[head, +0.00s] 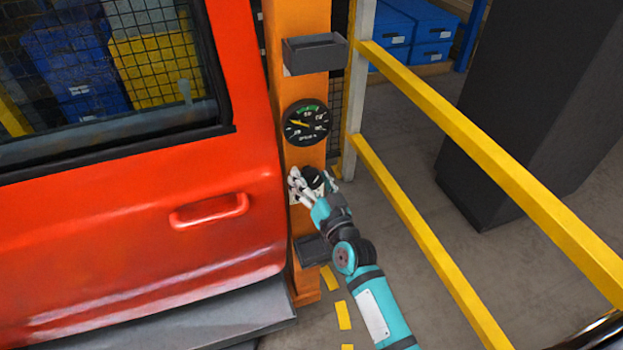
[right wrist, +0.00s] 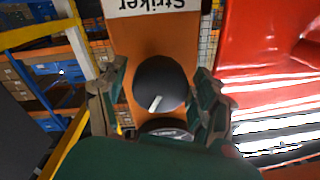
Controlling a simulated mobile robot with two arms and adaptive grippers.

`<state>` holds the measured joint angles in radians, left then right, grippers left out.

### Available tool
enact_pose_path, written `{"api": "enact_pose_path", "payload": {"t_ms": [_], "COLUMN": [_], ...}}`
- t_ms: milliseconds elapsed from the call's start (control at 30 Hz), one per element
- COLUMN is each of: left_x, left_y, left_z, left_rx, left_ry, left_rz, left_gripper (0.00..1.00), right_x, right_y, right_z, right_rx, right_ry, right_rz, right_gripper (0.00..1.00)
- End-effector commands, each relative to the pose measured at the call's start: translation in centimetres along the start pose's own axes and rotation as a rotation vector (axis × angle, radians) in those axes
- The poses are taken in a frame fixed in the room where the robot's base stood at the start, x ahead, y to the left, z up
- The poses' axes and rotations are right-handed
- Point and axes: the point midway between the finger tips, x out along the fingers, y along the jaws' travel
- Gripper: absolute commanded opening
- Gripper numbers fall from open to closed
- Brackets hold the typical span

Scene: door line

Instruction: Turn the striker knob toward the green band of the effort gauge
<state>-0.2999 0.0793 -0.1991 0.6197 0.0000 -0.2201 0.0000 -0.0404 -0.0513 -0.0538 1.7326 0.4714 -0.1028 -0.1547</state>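In the head view my gripper mostly hides the knob. My right gripper (head: 306,180) has its fingers on either side of the knob, with thin gaps showing in the wrist view (right wrist: 160,95). The effort gauge (head: 307,122) is a black dial above it, with a green band at its top. Its yellow needle points left and slightly up, outside the green. My left gripper is not in view.
The orange post (head: 300,90) carries grey trays above the gauge and below the knob. A red car door (head: 130,180) stands close at left. Yellow rails (head: 490,150) and a dark pillar (head: 530,100) are at right.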

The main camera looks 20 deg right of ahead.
Motion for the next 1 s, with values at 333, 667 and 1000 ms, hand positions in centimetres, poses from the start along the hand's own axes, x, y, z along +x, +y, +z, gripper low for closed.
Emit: {"api": "enact_pose_path", "payload": {"t_ms": [333, 667, 1000], "left_x": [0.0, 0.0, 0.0], "left_y": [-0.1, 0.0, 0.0], "left_z": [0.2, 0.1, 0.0], "left_rx": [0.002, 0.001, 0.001], "left_ry": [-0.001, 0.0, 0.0], "left_rz": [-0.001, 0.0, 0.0], "left_gripper": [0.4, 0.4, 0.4], "right_x": [-0.3, -6.1, -11.4], "right_y": [0.0, 0.1, 0.0], "right_z": [0.0, 0.1, 0.1], "right_rx": [-0.001, -0.001, -0.001], "right_ry": [0.0, -0.003, -0.001], "right_rz": [0.0, 0.001, 0.0], "right_gripper": [0.74, 0.74, 0.74]}}
